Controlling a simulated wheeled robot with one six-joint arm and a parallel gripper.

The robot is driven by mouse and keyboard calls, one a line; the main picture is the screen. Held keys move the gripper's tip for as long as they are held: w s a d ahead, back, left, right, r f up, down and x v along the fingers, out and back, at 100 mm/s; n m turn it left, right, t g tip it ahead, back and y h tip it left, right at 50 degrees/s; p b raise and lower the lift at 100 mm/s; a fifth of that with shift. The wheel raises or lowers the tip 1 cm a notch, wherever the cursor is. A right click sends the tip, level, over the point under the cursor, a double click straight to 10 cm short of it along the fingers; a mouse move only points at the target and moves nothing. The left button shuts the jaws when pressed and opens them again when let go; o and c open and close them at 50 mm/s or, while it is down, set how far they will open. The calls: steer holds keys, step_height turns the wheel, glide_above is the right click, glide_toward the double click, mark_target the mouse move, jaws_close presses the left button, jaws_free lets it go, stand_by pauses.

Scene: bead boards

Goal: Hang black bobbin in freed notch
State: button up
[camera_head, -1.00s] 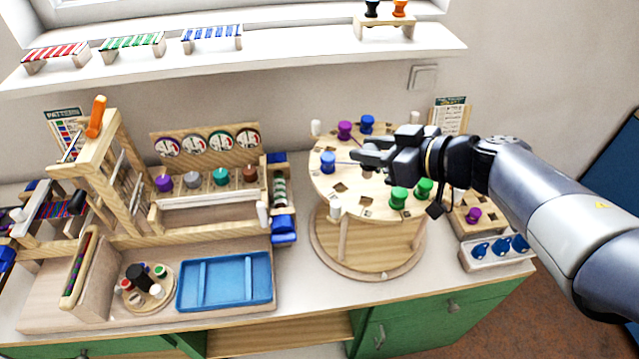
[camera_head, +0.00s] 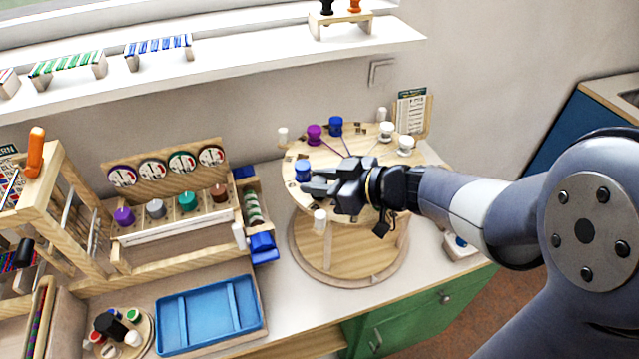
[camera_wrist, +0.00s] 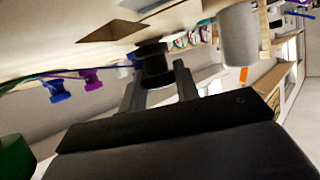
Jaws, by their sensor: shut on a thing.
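The black bobbin (camera_wrist: 153,62) is between my gripper's fingers (camera_wrist: 158,88) in the wrist view, close to the underside or rim of the round wooden board. In the head view my gripper (camera_head: 306,188) is at the board's left front, just in front of a blue bobbin (camera_head: 302,170); it hides the black bobbin there. The round board (camera_head: 297,150) also carries a purple bobbin (camera_head: 314,134) and another blue bobbin (camera_head: 335,126). I cannot tell whether the black bobbin touches the board. The notch itself is not clear.
White bobbins (camera_head: 386,132) stand at the board's back right, and a white peg (camera_head: 320,218) is below my gripper. A blue tray (camera_head: 210,312) and a rack of coloured spools (camera_head: 187,201) lie to the left. A wall shelf (camera_head: 240,60) runs behind.

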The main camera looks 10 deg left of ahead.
steer(key=shift+f, duration=0.15)
steer(key=o, duration=1)
steer(key=shift+f, duration=0.1)
steer(key=shift+r, duration=0.3)
steer(key=p+v, duration=0.1)
steer(key=v, duration=1.1)
steer(key=shift+d+f, duration=0.1)
steer(key=shift+f, duration=0.05)
